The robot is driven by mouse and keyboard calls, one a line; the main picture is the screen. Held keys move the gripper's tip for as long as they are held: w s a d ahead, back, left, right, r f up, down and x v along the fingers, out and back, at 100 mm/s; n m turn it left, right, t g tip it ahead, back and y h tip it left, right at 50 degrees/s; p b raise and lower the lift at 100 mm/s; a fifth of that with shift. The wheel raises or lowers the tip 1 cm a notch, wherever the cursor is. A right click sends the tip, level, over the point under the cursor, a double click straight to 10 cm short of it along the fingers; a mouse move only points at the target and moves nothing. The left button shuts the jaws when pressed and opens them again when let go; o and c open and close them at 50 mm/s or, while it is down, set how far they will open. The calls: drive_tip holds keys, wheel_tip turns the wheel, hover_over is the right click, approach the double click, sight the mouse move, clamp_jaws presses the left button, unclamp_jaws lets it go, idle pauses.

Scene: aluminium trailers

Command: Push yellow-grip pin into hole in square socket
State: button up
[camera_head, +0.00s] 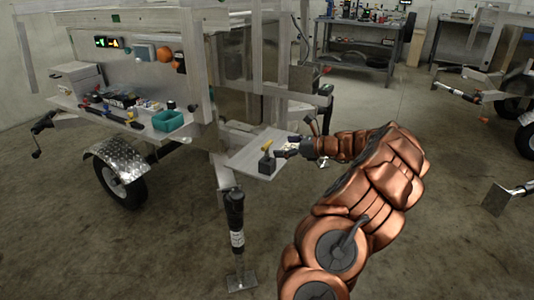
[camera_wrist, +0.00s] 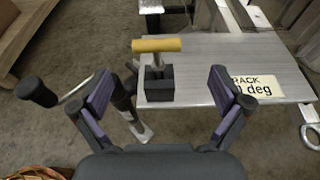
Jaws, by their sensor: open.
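The yellow-grip pin (camera_wrist: 157,46) stands upright in the wrist view, its metal shaft running down to the dark square socket (camera_wrist: 159,87). The shaft's lower end meets the top of the socket; how deep it sits I cannot tell. The socket stands near the edge of a grey metal plate (camera_wrist: 200,55). In the head view, the pin (camera_head: 267,145) and socket (camera_head: 266,164) are small, at the plate's front. My gripper (camera_wrist: 163,95) is open and empty, its fingers spread to either side of the socket in the wrist picture. In the head view, my gripper (camera_head: 283,153) is just right of the socket.
A label reading "deg" (camera_wrist: 257,88) lies on the plate. The trailer shelf holds a teal bin (camera_head: 168,121) and small items. A black jack leg (camera_head: 235,220) stands below the plate. A wheel (camera_head: 122,182) is at left. Open floor lies in front.

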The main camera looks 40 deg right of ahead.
sight(269, 146)
drive_tip(key=b+x, duration=0.1)
drive_tip(key=x, duration=0.2)
drive_tip(key=b+x, duration=0.1)
drive_tip(key=x, duration=0.2)
drive_tip(key=shift+w+a+f, duration=0.1)
drive_tip(key=shift+w+a, duration=0.2)
drive_tip(key=c, duration=1.2)
